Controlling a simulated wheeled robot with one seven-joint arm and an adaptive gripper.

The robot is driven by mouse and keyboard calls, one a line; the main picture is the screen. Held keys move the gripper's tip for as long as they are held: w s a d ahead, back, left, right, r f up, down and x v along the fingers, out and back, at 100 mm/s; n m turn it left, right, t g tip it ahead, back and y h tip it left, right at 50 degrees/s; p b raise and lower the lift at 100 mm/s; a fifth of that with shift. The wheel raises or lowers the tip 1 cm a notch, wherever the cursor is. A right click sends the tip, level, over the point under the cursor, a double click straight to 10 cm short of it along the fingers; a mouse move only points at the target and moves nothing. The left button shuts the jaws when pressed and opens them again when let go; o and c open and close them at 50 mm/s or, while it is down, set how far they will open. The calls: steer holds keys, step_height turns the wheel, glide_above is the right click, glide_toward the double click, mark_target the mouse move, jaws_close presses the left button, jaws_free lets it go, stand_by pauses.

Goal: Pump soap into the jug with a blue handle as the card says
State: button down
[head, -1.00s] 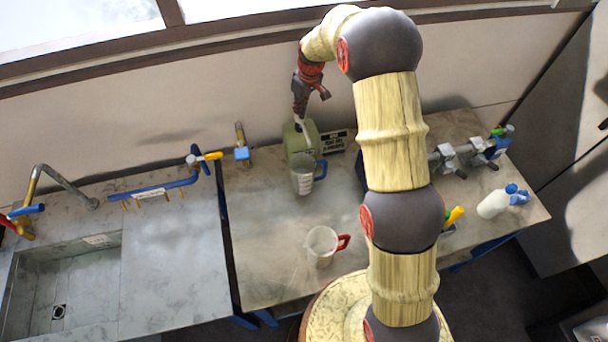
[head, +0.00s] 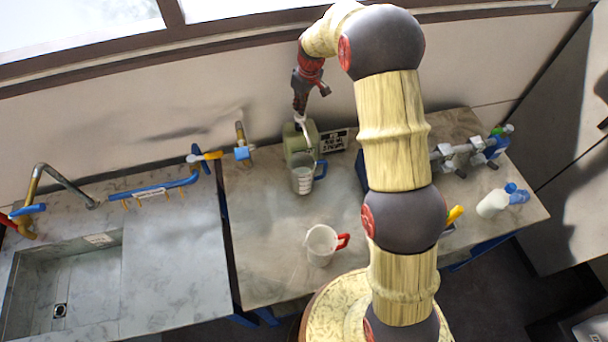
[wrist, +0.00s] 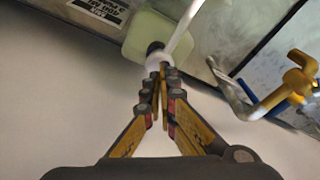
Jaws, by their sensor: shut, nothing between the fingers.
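The green soap dispenser (head: 313,133) stands at the back of the bench, with a white pump head and spout (head: 302,124) on top. The jug with a blue handle (head: 302,180) stands upright just in front of it, under the spout; its contents are too small to make out. My gripper (head: 300,111) is shut and empty, pointing down right above the pump head. In the wrist view the closed fingertips (wrist: 163,70) are at the white pump head (wrist: 157,58); I cannot tell whether they touch. The card (head: 336,140) stands right of the dispenser, its text too small to read surely.
A similar jug with a red handle (head: 321,244) stands nearer the front. A sink (head: 70,280) and blue pipework (head: 165,187) lie left. Valves (head: 460,153) and a white bottle (head: 493,203) are on the right. The bench between the jugs is clear.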

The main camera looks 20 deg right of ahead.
steer(key=shift+f, duration=0.15)
steer(key=shift+f+b, duration=1.25)
steer(key=shift+f, duration=0.5)
steer(key=shift+r, duration=0.15)
steer(key=shift+r+p, duration=0.8)
steer(key=shift+r, duration=1)
steer(key=shift+f, duration=0.2)
